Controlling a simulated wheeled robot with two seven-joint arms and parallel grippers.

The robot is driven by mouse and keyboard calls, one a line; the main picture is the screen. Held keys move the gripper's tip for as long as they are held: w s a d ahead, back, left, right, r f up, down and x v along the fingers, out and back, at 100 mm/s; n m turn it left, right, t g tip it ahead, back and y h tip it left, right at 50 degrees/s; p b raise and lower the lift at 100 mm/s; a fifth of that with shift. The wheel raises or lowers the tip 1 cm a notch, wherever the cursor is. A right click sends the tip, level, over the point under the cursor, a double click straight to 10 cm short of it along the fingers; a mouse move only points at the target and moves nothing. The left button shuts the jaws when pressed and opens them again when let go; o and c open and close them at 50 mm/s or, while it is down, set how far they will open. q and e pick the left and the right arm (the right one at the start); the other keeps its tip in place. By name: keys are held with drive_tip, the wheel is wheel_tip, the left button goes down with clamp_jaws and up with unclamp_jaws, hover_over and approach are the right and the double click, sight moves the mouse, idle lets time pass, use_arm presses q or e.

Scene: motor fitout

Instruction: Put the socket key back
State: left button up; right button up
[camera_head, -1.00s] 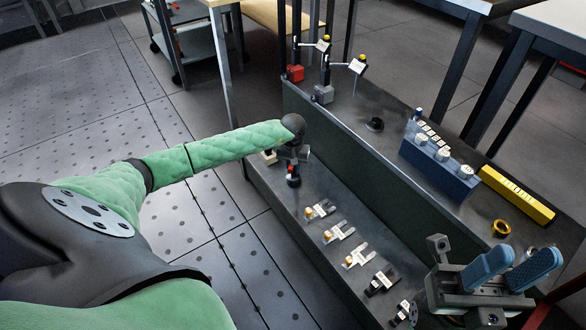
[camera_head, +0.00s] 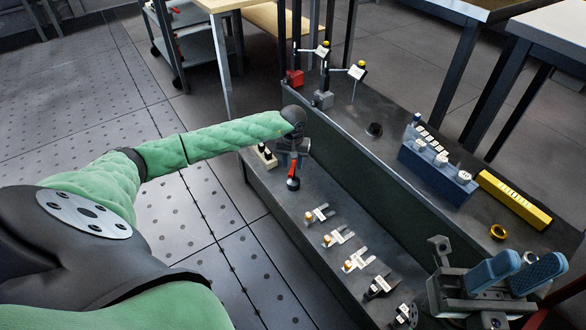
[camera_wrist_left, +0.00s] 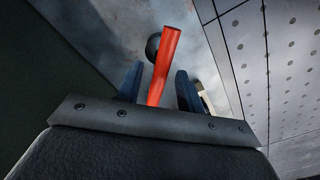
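The socket key (camera_head: 292,171) has a red shaft and a round black end. In the head view it hangs below my left gripper (camera_head: 291,156) at the far left of the lower ledge, black end down. The black end is partly hidden behind the shaft there. My right gripper (camera_head: 512,272) has two blue fingers apart and looks empty, over the near right of the bench.
Several labelled fork-shaped holders (camera_head: 337,237) line the lower ledge. A pale block (camera_head: 264,156) sits beside the left gripper. The upper bench holds a blue block (camera_head: 437,170), a yellow bar (camera_head: 514,199), a gold ring (camera_head: 498,232), a dark round part (camera_head: 374,129) and a red-based stand (camera_head: 294,77).

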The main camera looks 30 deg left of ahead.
use_arm(q)
wheel_tip(320, 180, up, 6)
drive_tip(key=shift+f+p, duration=0.2)
drive_tip(key=shift+p, duration=0.3)
drive_tip(key=shift+r, duration=0.45)
